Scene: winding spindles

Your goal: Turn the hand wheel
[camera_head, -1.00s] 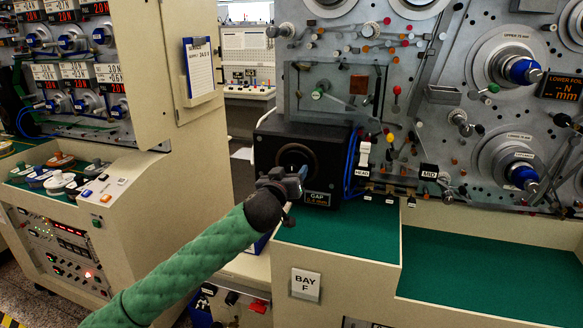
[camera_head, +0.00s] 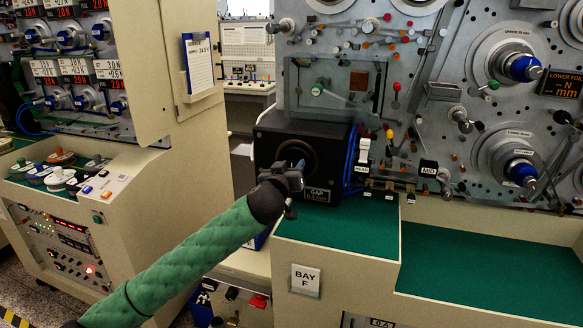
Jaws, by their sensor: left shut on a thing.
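The black box (camera_head: 270,150) with a GAP readout (camera_head: 317,195) stands on the green ledge of the bay F cabinet. A round dark ring (camera_head: 312,160) is on its front face, where the hand wheel appears to be. My left gripper (camera_head: 298,176) reaches in from the lower left on its green-sleeved arm and is shut in front of this ring. The gripper hides most of the wheel and the exact contact. My right gripper is not in view.
A grey panel with spools (camera_head: 520,68), rollers and small knobs rises behind and to the right. Blue cables (camera_head: 350,160) and small labelled fittings (camera_head: 365,147) sit close right of the box. The green ledge (camera_head: 480,262) at lower right is clear.

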